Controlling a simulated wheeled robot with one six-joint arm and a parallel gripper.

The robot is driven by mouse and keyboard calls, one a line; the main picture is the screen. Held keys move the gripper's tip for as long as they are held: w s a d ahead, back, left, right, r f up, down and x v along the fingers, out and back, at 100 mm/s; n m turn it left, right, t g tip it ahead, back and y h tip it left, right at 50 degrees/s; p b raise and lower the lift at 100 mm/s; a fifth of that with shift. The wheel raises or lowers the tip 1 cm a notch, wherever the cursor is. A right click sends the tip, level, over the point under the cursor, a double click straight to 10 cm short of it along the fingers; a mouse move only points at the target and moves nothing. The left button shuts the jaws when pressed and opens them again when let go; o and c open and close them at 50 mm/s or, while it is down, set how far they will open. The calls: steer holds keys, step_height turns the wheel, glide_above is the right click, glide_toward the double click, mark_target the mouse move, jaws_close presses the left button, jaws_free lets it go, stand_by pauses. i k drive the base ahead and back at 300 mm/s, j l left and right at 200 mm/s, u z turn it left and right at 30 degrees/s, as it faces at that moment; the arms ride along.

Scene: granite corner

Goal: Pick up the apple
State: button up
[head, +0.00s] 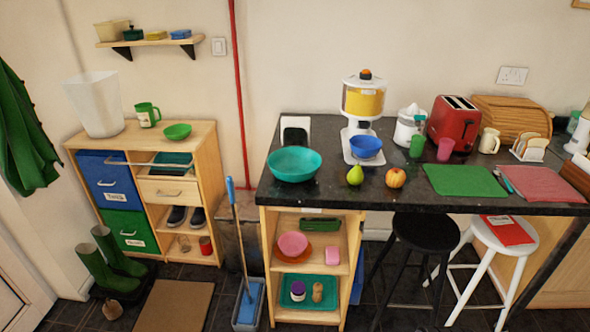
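A red and yellow apple (396,178) sits on the black granite counter (400,200) near its front edge, just right of the middle of the head view. A green pear (355,175) stands a short way to its left, apart from it. To the apple's right lies a green cutting board (462,180), also apart from it. The apple is fully visible. My gripper is not in view.
A teal bowl (294,164) stands left of the pear; a juice dispenser (362,112) with a blue bowl (366,147) stands behind. Green (417,146) and pink (445,149) cups and a red toaster (453,126) are behind the apple. A black stool (423,233) stands below the counter's front.

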mark_target(396, 177)
steer(key=i+l+u, duration=0.25)
steer(key=i+l, duration=0.2)
steer(key=i, duration=0.25)
steer(key=i+l+u, duration=0.3)
steer(key=i+l, duration=0.25)
steer(key=i, duration=0.1)
